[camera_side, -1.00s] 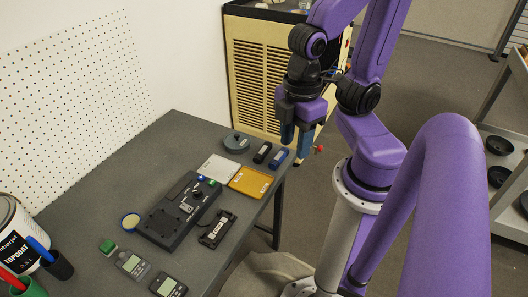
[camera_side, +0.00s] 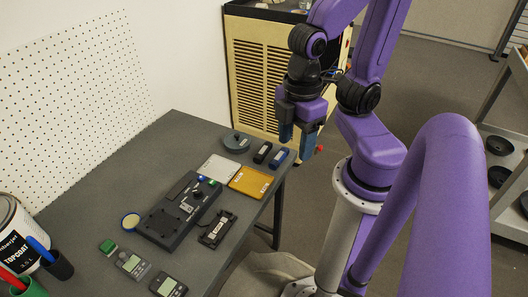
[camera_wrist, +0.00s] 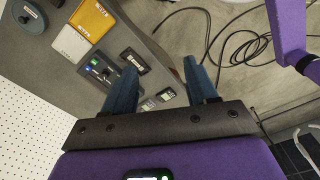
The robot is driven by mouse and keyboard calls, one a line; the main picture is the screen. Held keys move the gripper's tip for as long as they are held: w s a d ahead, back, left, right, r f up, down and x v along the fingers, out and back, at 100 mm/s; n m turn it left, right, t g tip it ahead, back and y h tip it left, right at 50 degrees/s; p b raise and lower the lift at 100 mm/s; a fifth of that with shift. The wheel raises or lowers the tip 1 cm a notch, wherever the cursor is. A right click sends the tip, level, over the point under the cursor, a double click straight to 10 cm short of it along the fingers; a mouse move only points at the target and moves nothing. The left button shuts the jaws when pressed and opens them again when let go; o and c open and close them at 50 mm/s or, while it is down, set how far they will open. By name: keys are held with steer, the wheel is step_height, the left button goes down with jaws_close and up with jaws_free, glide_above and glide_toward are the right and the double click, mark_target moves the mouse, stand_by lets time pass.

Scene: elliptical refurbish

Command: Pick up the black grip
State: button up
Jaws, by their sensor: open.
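The black grip (camera_side: 262,152) lies on the grey table near its far right corner in the side view. It is a short dark bar with a pale label, between a round grey disc and a blue bar. In the wrist view, a dark piece at the top edge, beside the disc, looks like the grip (camera_wrist: 57,2), mostly cut off. My gripper (camera_side: 297,140) is open and empty, above and to the right of the grip in the side view, around the table's right edge. Its two blue fingers also show in the wrist view (camera_wrist: 160,68), with nothing between them.
The blue bar (camera_side: 278,156) lies close to the right of the grip, and the grey disc (camera_side: 237,142) to its left. A white tray (camera_side: 219,168) and a yellow tray (camera_side: 251,181) lie nearer the camera. A black console (camera_side: 166,222) sits mid-table. Cables (camera_wrist: 215,35) lie on the floor.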

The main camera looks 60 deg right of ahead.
steer(key=w+d+f+t+h, duration=0.1)
steer(key=w+d+f+h, duration=0.15)
steer(key=w, duration=0.55)
steer(key=n+g+h, duration=0.1)
steer(key=n+h, duration=0.1)
steer(key=n, duration=0.4)
glide_above(263, 150)
steer(key=a, duration=0.3)
steer(key=f, duration=2.3)
steer(key=shift+s+a, duration=0.2)
steer(key=shift+d+x, duration=0.15)
steer(key=shift+x, duration=1.55)
steer(key=shift+d+x, duration=0.15)
steer(key=shift+x, duration=1.55)
steer(key=shift+w, duration=0.15)
steer(key=c, duration=1.2)
